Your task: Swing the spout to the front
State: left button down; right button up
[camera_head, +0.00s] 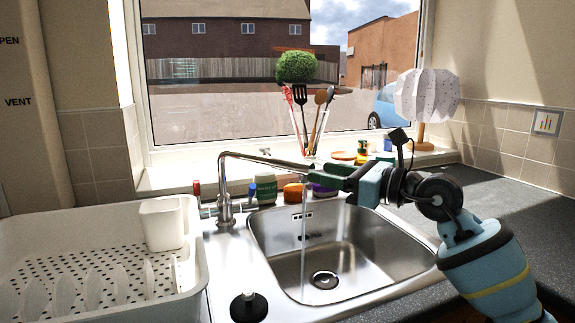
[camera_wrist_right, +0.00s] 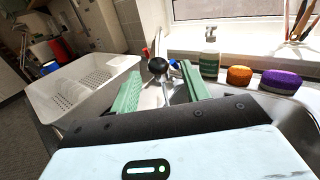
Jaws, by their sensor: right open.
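The chrome tap stands behind the sink, with its slim spout (camera_head: 262,160) reaching right over the basin. Water (camera_head: 304,225) falls from near the spout's far end into the basin. My right gripper (camera_head: 322,174) is open at that end, which its fingers partly hide. In the right wrist view my two green fingers (camera_wrist_right: 160,90) are apart, with a dark round end on a chrome stem (camera_wrist_right: 158,67) showing between them; I cannot tell whether it is the spout. Contact with the spout is unclear. My left gripper is not in view.
A steel basin (camera_head: 330,268) lies under my right gripper. A white dish rack (camera_head: 195,290) with a white cup (camera_head: 162,223) stands left. A black knob (camera_head: 248,307) is on the front ledge. A soap bottle (camera_head: 266,189) and sponges (camera_head: 293,191) line the back. The counter at right is clear.

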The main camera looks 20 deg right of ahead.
aim_at(300, 168)
jog(key=shift+w+a+r, duration=0.15)
jog(key=shift+w+a, duration=0.1)
jog(key=shift+a, duration=0.1)
jog(key=x, duration=0.6)
jog(key=shift+w+a, duration=0.25)
jog(key=shift+w, duration=0.05)
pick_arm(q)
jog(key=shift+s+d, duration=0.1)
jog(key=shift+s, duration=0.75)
pick_arm(e)
grip_shut()
